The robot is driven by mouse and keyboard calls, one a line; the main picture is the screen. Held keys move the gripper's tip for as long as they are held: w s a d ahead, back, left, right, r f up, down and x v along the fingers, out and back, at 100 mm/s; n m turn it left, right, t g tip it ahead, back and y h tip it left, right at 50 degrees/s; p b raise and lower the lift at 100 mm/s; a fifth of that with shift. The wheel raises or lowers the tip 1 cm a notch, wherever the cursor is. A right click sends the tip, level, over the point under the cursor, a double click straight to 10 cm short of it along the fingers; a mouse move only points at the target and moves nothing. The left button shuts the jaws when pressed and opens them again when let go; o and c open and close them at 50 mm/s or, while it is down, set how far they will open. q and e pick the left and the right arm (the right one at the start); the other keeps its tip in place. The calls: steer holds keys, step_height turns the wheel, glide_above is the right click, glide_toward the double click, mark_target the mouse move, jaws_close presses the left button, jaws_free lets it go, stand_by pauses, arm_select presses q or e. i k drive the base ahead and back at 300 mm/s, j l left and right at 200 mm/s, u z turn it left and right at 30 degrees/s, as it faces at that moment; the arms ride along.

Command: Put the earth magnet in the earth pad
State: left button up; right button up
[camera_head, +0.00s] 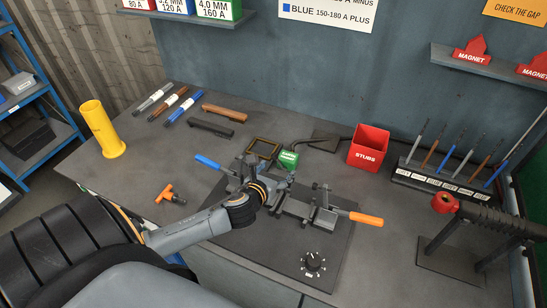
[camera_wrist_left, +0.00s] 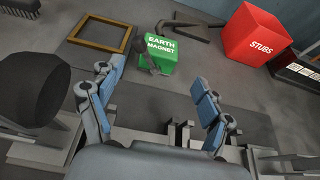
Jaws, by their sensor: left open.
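The earth magnet is a green block (camera_head: 288,160) on the bench, behind the clamp fixture. It also shows in the left wrist view (camera_wrist_left: 160,54), with its label readable and a dark cable at its back. A brass-edged square frame (camera_head: 263,138), which looks like the earth pad, lies flat just left of the magnet; its inside looks empty in the left wrist view (camera_wrist_left: 101,52). My left gripper (camera_head: 270,172) is over the fixture, in front of the magnet. Its fingers (camera_wrist_left: 158,76) are spread apart with nothing between them. My right gripper is not in view.
The clamp fixture (camera_head: 305,210) with blue and orange handles is under my left gripper. A red STUBS box (camera_head: 369,148) stands right of the magnet. A yellow cylinder (camera_head: 101,128), rods and an orange-handled tool (camera_head: 171,195) are at left. A rod rack (camera_head: 440,185) is at right.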

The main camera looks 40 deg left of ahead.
mark_target(262, 149)
steer(key=k+l, duration=0.15)
steer(key=k, duration=0.35)
steer(key=k+l, duration=0.2)
steer(key=k, duration=0.25)
